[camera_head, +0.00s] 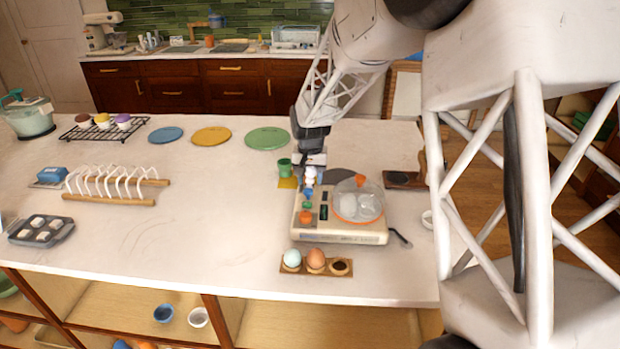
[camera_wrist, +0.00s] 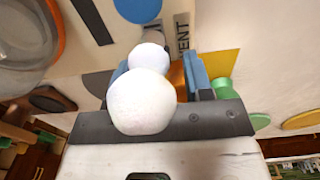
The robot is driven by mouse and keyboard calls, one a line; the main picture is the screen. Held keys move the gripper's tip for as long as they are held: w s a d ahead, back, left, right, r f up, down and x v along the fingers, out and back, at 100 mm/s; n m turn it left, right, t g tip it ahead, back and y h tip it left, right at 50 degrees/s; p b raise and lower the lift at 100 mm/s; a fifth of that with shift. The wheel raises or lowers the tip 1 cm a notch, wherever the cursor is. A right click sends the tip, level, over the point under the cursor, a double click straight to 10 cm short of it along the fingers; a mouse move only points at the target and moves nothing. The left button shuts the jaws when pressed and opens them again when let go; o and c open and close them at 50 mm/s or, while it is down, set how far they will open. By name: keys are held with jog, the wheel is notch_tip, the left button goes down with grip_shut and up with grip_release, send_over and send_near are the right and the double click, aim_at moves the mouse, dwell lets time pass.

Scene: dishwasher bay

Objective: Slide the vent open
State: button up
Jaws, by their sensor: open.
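The beige cooker (camera_head: 350,237) stands on the counter, with a clear orange-rimmed dome (camera_head: 359,198) on its right and dark slots and small coloured parts on its left. In the wrist view, a grey label reading VENT (camera_wrist: 183,36) lies on its top. My gripper (camera_head: 309,190) is open, pointing down over the cooker's left part. A white part of two stacked balls (camera_wrist: 142,98) shows between its blue fingers in the wrist view; it also shows in the head view (camera_head: 311,174). I cannot tell whether the fingers touch it. The vent's opening is hidden.
Green (camera_head: 267,138), yellow (camera_head: 211,136) and blue (camera_head: 166,135) plates lie further back. A toast rack (camera_head: 110,198) is left. The counter between is clear.

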aim_at(312, 180)
jog(key=shift+r, duration=3.8)
jog(key=shift+s+d+r, duration=0.25)
jog(key=shift+d+r, duration=0.05)
jog(key=s+d+r+t, duration=0.1)
jog(key=s+d+r, duration=0.4)
jog(key=s+d, duration=0.4)
jog(key=s+d+r, duration=0.4)
jog(key=s+d, duration=0.2)
jog(key=s, duration=0.5)
jog(key=s+d+f, duration=0.1)
jog(key=s+d, duration=0.3)
jog(key=s, duration=0.8)
jog(key=s+d+f+t, duration=0.1)
jog(key=s+d, duration=0.4)
jog(key=s, duration=0.6)
jog(key=shift+s+d+f+t, duration=0.15)
jog(key=shift+s+f+t, duration=0.15)
jog(key=shift+s+f, duration=0.1)
